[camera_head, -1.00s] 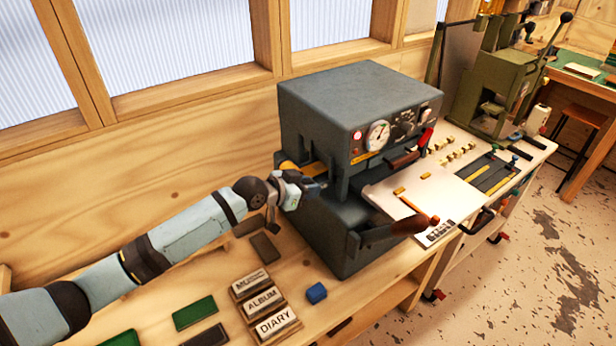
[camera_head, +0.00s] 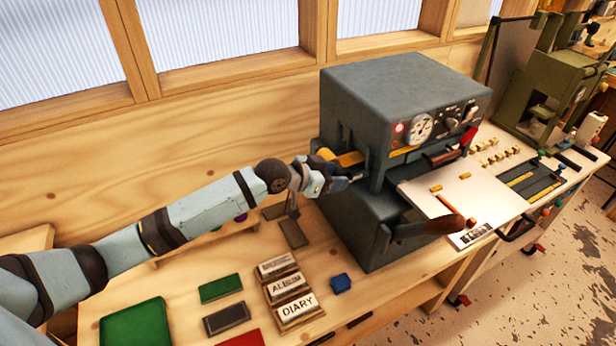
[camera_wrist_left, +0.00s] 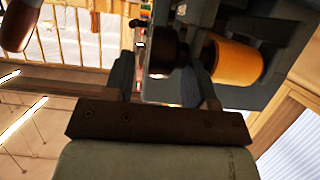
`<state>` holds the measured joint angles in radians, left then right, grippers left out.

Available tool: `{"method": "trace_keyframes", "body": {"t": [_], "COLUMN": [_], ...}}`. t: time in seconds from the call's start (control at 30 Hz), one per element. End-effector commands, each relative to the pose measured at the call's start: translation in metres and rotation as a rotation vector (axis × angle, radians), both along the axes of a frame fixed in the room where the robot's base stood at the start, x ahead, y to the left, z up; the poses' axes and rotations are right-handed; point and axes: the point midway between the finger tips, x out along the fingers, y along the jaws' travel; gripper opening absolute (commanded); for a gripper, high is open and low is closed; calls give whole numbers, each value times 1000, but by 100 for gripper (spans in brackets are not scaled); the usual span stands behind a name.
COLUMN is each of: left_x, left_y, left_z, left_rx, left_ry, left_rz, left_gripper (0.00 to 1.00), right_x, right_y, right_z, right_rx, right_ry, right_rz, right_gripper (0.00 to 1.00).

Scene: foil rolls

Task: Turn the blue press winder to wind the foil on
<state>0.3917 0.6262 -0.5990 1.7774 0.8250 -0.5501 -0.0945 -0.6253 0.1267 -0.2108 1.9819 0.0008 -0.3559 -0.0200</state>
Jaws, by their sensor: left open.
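The blue-grey press (camera_head: 400,90) stands on the bench against the wall. A gold foil roll (camera_head: 350,158) sits in the opening on its left side, and it shows large in the left wrist view (camera_wrist_left: 235,62). A dark round knob (camera_wrist_left: 166,48), which looks like the winder, is beside the roll in the left wrist view. My left gripper (camera_head: 345,180) is at the press's left side, with its fingers (camera_wrist_left: 167,82) open. The knob shows between the fingertips; whether they touch it I cannot tell. In the head view the gripper hides the knob. My right gripper is not in view.
A brown-handled lever (camera_head: 440,226) sticks out at the press's front. Wooden type blocks (camera_head: 285,287), a blue block (camera_head: 341,283) and a green pad (camera_head: 221,288) lie on the bench in front of my left arm. A green machine (camera_head: 560,80) stands at the right.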

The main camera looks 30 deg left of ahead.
Motion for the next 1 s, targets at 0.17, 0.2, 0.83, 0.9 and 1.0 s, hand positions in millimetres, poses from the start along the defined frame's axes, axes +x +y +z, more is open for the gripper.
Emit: {"method": "trace_keyframes", "body": {"t": [0.17,0.2,0.83,0.9,1.0], "left_x": [-33,-40,-76,-76,-76], "left_y": [26,31,60,60,60], "left_z": [12,16,39,39,39], "left_rx": [4,5,0,0,0], "left_ry": [1,0,1,1,1], "left_rz": [0,-2,0,0,0], "left_gripper": [51,51,51,51,51], "right_x": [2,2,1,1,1], "right_y": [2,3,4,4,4], "right_z": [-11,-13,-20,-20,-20], "right_rx": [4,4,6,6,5], "right_ry": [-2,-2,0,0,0], "right_rz": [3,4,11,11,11], "right_gripper": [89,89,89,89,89]}}
